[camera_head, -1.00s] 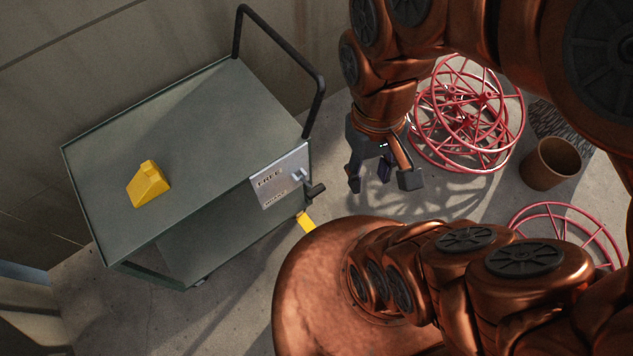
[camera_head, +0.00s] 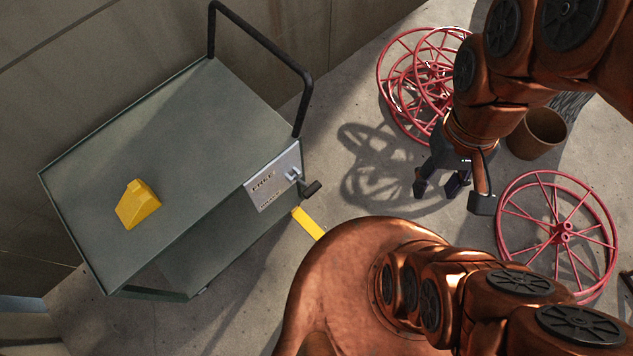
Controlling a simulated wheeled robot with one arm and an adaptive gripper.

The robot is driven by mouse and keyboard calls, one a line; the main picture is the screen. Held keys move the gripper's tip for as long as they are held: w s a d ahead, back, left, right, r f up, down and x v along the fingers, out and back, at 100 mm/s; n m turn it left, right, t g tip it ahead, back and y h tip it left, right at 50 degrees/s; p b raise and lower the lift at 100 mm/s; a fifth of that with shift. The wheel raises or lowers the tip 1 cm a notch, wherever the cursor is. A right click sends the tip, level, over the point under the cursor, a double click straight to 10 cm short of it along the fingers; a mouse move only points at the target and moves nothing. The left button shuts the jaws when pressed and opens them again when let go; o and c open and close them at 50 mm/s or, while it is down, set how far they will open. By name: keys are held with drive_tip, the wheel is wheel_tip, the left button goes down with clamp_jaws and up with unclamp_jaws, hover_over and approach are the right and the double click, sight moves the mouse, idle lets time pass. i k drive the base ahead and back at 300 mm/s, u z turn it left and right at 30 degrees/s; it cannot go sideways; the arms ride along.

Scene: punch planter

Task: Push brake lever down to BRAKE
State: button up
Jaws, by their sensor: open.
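The brake lever (camera_head: 311,188) is a short dark handle on a light pivot. It sticks out from a silver plate (camera_head: 272,181) on the right end of a green-grey cart (camera_head: 150,135). The plate carries the word FREE at the top and a smaller, hard-to-read label below. The lever sits beside the plate, between the two labels in height. My gripper (camera_head: 452,192) is open and empty, pointing down, well to the right of the lever and apart from it.
A yellow wedge (camera_head: 138,205) lies on the cart's top. A black handle (camera_head: 262,40) rises at the cart's far end. Red wheels (camera_head: 420,80) and another red wheel (camera_head: 562,232) lie right. A brown pot (camera_head: 537,133) stands there. A yellow strip (camera_head: 308,223) lies by the cart.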

sight(311, 190)
drive_tip(key=k, duration=1.1)
drive_tip(key=u, duration=1.6)
drive_tip(key=i, duration=0.5)
drive_tip(key=z, duration=0.1)
